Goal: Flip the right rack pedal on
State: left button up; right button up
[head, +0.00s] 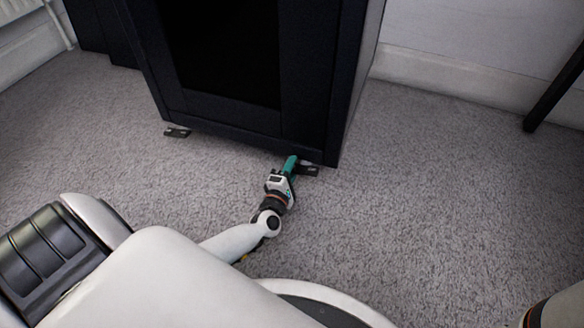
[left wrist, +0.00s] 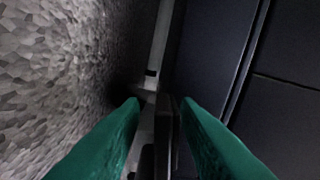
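The dark rack (head: 308,70) stands on the carpet. Its right pedal (head: 309,170) is a small dark piece sticking out at the base near the front right corner. My left gripper (head: 291,163) reaches low to the rack's bottom edge, just left of this pedal and partly in front of it. In the left wrist view its two green fingers (left wrist: 159,104) are apart, with a dark, narrow strip visible between them. I cannot tell whether they touch the pedal, or its exact tilt. My right gripper is not in view.
A second pedal (head: 177,132) sticks out at the rack's left base. Grey carpet (head: 430,200) is clear to the right. A white baseboard (head: 450,80) runs along the back wall, and a dark slanted leg (head: 553,90) stands at the far right.

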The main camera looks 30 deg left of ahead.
pick_arm(q)
jog(key=shift+s, duration=0.15)
jog(key=shift+s+d+r+p, duration=0.1)
jog(key=shift+s+p, duration=0.2)
jog(key=shift+p, duration=0.05)
jog(key=p+v, duration=0.5)
jog(key=v, duration=0.5)
jog(key=shift+s, duration=0.25)
jog(key=shift+s+p, duration=0.3)
